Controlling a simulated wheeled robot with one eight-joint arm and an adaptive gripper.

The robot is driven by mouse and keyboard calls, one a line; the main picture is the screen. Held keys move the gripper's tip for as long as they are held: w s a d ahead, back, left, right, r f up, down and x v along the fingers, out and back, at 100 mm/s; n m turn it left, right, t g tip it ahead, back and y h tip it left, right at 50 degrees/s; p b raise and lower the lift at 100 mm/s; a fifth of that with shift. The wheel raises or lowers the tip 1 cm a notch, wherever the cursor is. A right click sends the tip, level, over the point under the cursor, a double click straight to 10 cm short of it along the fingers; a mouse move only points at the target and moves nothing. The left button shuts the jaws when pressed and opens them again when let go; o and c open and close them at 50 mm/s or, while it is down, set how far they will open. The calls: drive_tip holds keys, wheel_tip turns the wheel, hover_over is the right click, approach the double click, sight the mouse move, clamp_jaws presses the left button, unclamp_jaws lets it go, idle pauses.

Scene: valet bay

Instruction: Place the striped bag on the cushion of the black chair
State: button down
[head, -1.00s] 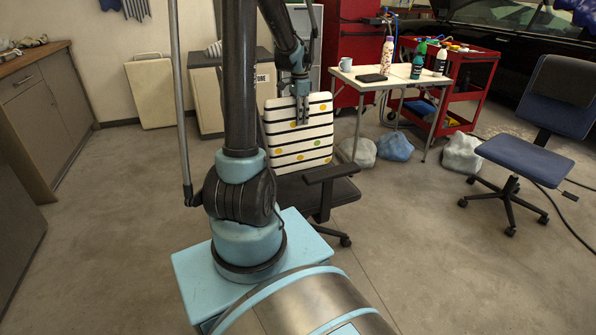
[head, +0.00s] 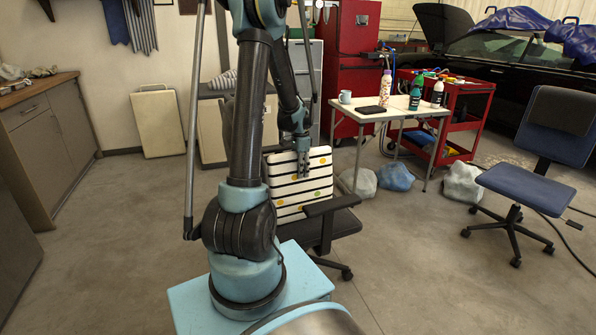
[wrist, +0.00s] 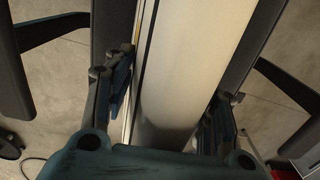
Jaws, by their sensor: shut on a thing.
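The striped bag (head: 300,186) is white with black stripes and coloured dots. It stands upright at the black chair (head: 338,222), over the seat cushion, behind the near armrest. My gripper (head: 304,172) is shut on the bag's upper part from above. In the wrist view the bag (wrist: 180,70) fills the space between my two fingers (wrist: 170,110). The chair's armrests show on both sides of it there. Whether the bag's bottom touches the cushion is hidden by the armrest and my arm.
A blue office chair (head: 535,185) stands at the right. A white folding table (head: 415,108) with bottles, a mug and a black item is behind, near a red cart (head: 470,115). Filled bags (head: 395,177) lie on the floor. A wooden-topped cabinet (head: 45,140) is at left.

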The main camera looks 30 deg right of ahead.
drive_tip(key=shift+f, duration=0.2)
drive_tip(key=c, duration=0.7)
unclamp_jaws()
wheel_tip(320, 180, up, 12)
drive_tip(key=shift+r, duration=0.1)
idle(0.6)
